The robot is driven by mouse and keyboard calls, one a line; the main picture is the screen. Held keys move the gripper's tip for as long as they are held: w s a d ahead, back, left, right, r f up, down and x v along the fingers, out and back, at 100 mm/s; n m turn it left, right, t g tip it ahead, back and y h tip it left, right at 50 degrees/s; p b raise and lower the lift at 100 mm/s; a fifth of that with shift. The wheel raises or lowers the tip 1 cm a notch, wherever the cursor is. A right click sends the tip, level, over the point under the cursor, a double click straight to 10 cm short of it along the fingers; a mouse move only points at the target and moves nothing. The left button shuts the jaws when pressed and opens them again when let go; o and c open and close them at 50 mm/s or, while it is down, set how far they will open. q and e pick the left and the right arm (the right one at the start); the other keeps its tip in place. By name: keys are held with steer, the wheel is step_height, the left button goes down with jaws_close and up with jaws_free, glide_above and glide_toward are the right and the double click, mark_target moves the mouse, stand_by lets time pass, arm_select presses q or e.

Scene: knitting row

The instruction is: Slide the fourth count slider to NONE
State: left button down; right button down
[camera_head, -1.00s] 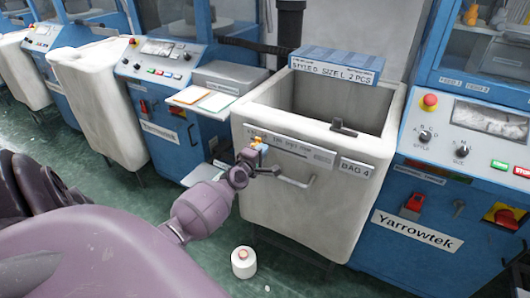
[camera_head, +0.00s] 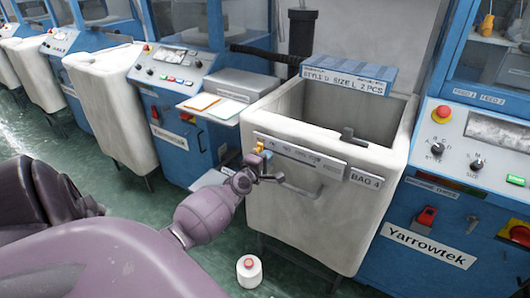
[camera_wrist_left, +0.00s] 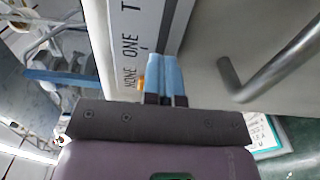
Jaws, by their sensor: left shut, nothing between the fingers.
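The count slider strip (camera_head: 300,154) is a pale plate on the front of the cream bin labelled BAG 4 (camera_head: 364,179). Its orange-yellow knob (camera_head: 259,148) is near the strip's left end. In the left wrist view the strip (camera_wrist_left: 146,18) reads NONE, ONE and a cut-off T; a bit of the orange knob (camera_wrist_left: 141,85) shows by NONE, the rest hidden behind my fingers. My left gripper (camera_head: 268,154) is at the knob's right side. Its blue fingers (camera_wrist_left: 168,72) are shut together with nothing between them; I cannot tell whether they touch the knob. My right gripper is not in view.
A bar handle (camera_head: 300,189) sticks out from the bin (camera_head: 290,222) just below the strip; it is close by in the wrist view (camera_wrist_left: 265,70). A white yarn cone (camera_head: 249,272) stands on the green floor. Blue machines flank the bin.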

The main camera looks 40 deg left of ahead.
arm_select(q)
steer(key=shift+d, duration=0.2)
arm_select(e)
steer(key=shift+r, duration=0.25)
